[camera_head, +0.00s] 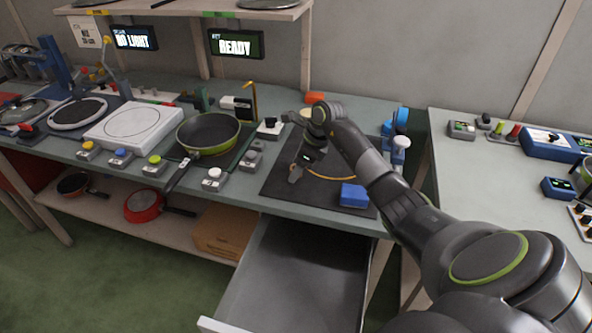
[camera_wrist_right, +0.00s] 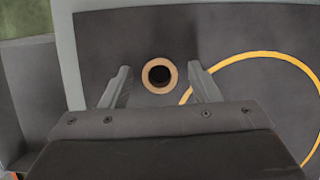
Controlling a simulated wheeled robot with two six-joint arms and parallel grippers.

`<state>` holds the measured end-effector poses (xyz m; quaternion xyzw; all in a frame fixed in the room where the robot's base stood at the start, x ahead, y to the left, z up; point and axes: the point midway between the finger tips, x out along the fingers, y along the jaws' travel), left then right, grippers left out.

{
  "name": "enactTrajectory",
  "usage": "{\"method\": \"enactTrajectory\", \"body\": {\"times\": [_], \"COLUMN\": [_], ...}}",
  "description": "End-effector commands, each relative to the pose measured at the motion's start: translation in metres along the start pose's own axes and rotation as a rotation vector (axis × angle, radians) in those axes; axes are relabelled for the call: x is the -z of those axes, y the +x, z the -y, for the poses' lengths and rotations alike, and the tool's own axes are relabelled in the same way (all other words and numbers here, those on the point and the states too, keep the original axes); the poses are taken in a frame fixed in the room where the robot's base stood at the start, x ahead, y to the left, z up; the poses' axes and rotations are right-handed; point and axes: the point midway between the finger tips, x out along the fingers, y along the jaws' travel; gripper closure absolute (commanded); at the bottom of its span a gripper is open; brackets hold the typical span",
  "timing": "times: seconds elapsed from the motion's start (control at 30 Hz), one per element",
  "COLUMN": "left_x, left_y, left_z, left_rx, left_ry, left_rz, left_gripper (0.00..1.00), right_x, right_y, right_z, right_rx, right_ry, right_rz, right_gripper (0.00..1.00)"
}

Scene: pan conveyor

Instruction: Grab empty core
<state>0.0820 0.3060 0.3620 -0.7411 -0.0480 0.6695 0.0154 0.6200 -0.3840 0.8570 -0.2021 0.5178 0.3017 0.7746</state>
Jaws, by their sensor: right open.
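The empty core (camera_wrist_right: 147,76) is a small tan ring with a dark hole, seen from above on the black mat (camera_wrist_right: 110,45) in the right wrist view. My right gripper (camera_wrist_right: 160,82) is open, with one finger on each side of the core in that view. I cannot tell whether the fingers touch it or how high they are above it. In the head view my right gripper (camera_head: 296,174) points down over the mat (camera_head: 280,182), and the core cannot be made out there. My left gripper is not in view.
A thin yellow loop (camera_wrist_right: 262,54) lies on the mat beside the core. A blue block (camera_head: 354,195) sits at the mat's front right. An open grey drawer (camera_head: 295,275) juts out below the bench. A frying pan (camera_head: 208,132) stands to the left, with button boxes along the front.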

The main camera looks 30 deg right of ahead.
Motion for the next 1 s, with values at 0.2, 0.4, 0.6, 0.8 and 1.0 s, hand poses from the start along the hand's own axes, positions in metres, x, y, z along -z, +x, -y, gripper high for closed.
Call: {"method": "enactTrajectory", "body": {"times": [0.2, 0.4, 0.6, 0.8, 1.0], "left_x": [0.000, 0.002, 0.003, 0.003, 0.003], "left_y": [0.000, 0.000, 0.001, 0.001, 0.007], "left_z": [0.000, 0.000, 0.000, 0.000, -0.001], "left_rx": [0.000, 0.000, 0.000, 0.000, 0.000], "left_ry": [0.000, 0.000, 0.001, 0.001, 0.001], "left_rz": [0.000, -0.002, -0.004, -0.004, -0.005], "left_gripper": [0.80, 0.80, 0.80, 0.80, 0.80], "right_x": [0.000, 0.000, 0.000, -0.001, -0.013], "right_y": [0.000, -0.001, -0.001, -0.004, -0.030], "right_z": [0.000, 0.000, 0.000, 0.001, 0.001], "right_rx": [0.000, 0.000, 0.000, 0.001, 0.005], "right_ry": [0.000, 0.000, 0.000, 0.000, -0.002], "right_rz": [0.000, 0.000, 0.000, 0.001, 0.003], "right_gripper": [0.56, 0.82, 0.95, 0.95, 0.95]}}
